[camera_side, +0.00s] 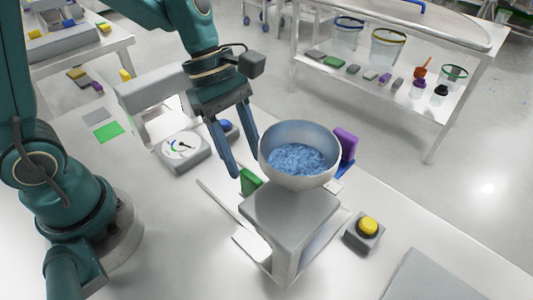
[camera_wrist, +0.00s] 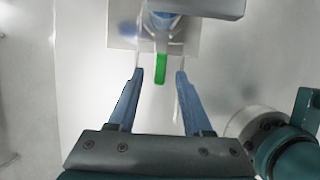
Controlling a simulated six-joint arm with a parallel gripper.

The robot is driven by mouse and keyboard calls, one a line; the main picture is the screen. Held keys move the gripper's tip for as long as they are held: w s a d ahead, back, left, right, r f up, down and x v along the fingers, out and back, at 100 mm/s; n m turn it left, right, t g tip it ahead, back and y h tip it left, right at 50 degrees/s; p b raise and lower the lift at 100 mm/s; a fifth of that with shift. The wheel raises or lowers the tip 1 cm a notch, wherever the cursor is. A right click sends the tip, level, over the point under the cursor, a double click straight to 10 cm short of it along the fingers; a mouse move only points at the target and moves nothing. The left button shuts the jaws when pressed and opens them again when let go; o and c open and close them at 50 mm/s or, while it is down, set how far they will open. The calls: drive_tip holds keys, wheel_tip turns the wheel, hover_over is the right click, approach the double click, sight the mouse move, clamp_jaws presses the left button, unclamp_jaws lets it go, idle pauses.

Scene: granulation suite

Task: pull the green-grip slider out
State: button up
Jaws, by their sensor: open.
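The green grip (camera_side: 251,180) of the slider shows in the side view at the left of a grey stand, low under the bowl. It also shows in the wrist view as an upright green bar (camera_wrist: 161,68). My gripper (camera_side: 231,172) is open, with its two blue fingers pointing down near the green grip. In the wrist view the fingers (camera_wrist: 158,73) are spread, one to the left and one to the right of the grip, with gaps on both sides. Neither finger visibly touches it. The rest of the slider is mostly hidden by the stand.
A bowl of blue granules (camera_side: 297,155) sits above the grey stand (camera_side: 290,212). A purple block (camera_side: 345,143) is behind it at right. A yellow button box (camera_side: 364,233) stands to the right, and a dial gauge (camera_side: 183,149) to the left.

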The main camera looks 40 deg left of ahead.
sight(250, 175)
drive_tip(key=shift+x, duration=2.3)
clamp_jaws()
